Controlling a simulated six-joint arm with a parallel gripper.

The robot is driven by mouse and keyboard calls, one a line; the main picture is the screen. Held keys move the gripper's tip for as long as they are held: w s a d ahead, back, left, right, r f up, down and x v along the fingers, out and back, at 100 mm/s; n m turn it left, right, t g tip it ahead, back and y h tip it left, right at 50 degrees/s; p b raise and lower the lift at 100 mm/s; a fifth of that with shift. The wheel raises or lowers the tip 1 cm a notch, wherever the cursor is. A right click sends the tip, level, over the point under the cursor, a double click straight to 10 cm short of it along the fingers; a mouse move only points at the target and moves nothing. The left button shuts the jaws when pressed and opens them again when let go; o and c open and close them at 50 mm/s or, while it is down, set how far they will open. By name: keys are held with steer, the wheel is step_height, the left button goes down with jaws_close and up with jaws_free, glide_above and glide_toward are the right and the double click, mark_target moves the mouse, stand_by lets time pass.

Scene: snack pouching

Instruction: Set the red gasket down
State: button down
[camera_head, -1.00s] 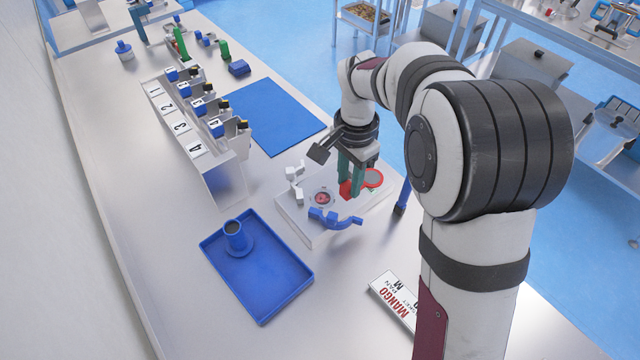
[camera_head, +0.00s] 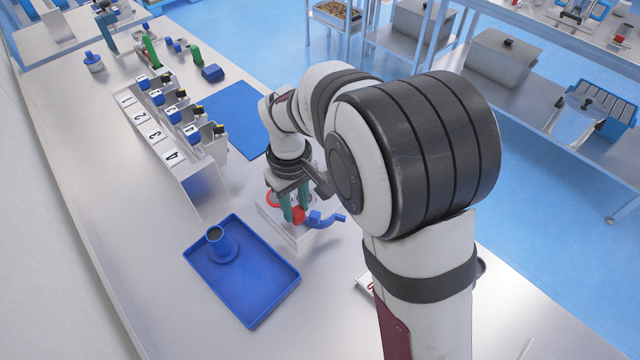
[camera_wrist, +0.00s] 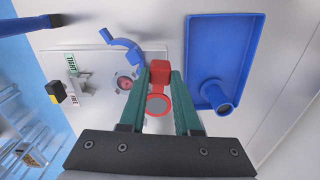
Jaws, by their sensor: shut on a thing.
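The red gasket is a red block (camera_wrist: 158,70) with a red ring around a grey disc (camera_wrist: 158,105). My gripper (camera_wrist: 160,76) has teal fingers shut on the block. In the head view, my gripper (camera_head: 293,214) holds the gasket (camera_head: 298,216) at the pale fixture plate (camera_head: 300,234), left of the curved blue handle (camera_head: 326,221). In the wrist view, the plate's round seat with a reddish centre (camera_wrist: 125,83) shows left of the gasket. My gripper hides that seat in the head view. I cannot tell how high the gasket is.
A blue tray (camera_head: 205,274) with a blue flanged cup (camera_head: 219,243) stands left of the fixture. A numbered rack (camera_head: 165,145) and a blue mat (camera_head: 235,108) are behind. A sign, mostly hidden by my arm, lies to the right. Bare table lies left of the tray.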

steer(key=s+a+f+n, duration=0.4)
steer(key=s+a+n, duration=0.25)
steer(key=n, duration=1.25)
steer(key=shift+s+d+f, duration=0.1)
steer(key=shift+f, duration=1.5)
steer(key=shift+s+f, duration=0.1)
steer(key=shift+f, duration=1.45)
steer(key=shift+f, duration=0.55)
steer(key=c, duration=0.5)
jaws_free()
steer(key=shift+c, duration=0.2)
